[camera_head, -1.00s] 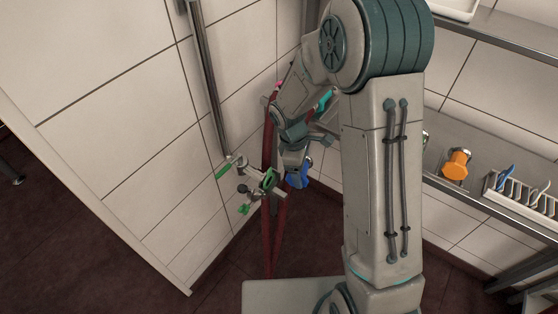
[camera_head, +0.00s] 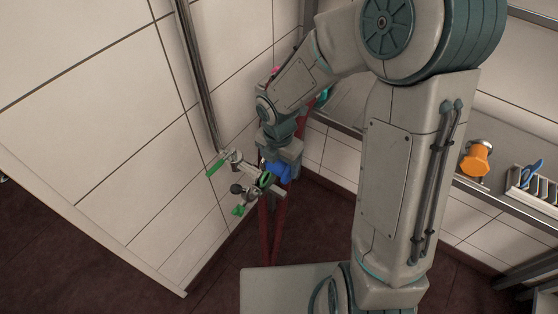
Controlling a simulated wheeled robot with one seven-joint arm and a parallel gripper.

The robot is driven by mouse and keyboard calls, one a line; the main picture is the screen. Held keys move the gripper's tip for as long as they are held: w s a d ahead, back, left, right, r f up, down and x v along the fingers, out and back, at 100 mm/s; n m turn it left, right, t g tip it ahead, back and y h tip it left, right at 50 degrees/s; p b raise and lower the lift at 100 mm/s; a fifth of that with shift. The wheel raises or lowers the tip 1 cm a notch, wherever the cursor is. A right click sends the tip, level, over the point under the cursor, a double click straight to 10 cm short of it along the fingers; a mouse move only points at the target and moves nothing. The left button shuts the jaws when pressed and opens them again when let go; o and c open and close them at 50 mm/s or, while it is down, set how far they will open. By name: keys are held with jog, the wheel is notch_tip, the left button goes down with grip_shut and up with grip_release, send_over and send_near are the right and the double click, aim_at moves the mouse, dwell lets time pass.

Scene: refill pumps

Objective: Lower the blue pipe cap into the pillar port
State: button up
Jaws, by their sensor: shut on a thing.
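My gripper (camera_head: 281,160) points down beside the red pillar (camera_head: 278,238) and is shut on the blue pipe cap (camera_head: 279,173). The cap shows just below the jaws, partly hidden by them. A metal fitting with a dark, green-edged ring (camera_head: 266,180) is immediately left of the cap in the picture. I cannot tell whether cap and fitting touch, or whether the ring is the port's mouth. No other port opening is clearly visible.
A steel pipe (camera_head: 203,85) runs down the tiled wall to a valve with a green lever (camera_head: 215,167). A second green handle (camera_head: 238,210) is lower.

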jog(key=b, duration=0.6)
send_over(279, 188)
jog(key=shift+s+d+f, duration=0.1)
jog(key=shift+f, duration=1.45)
jog(key=shift+s+f, duration=0.1)
jog(key=shift+f, duration=1.45)
jog(key=shift+f+b, duration=0.9)
jog(key=shift+f, duration=0.55)
jog(key=shift+f, duration=0.1)
jog(key=o, duration=1.1)
jog(key=shift+w, duration=0.1)
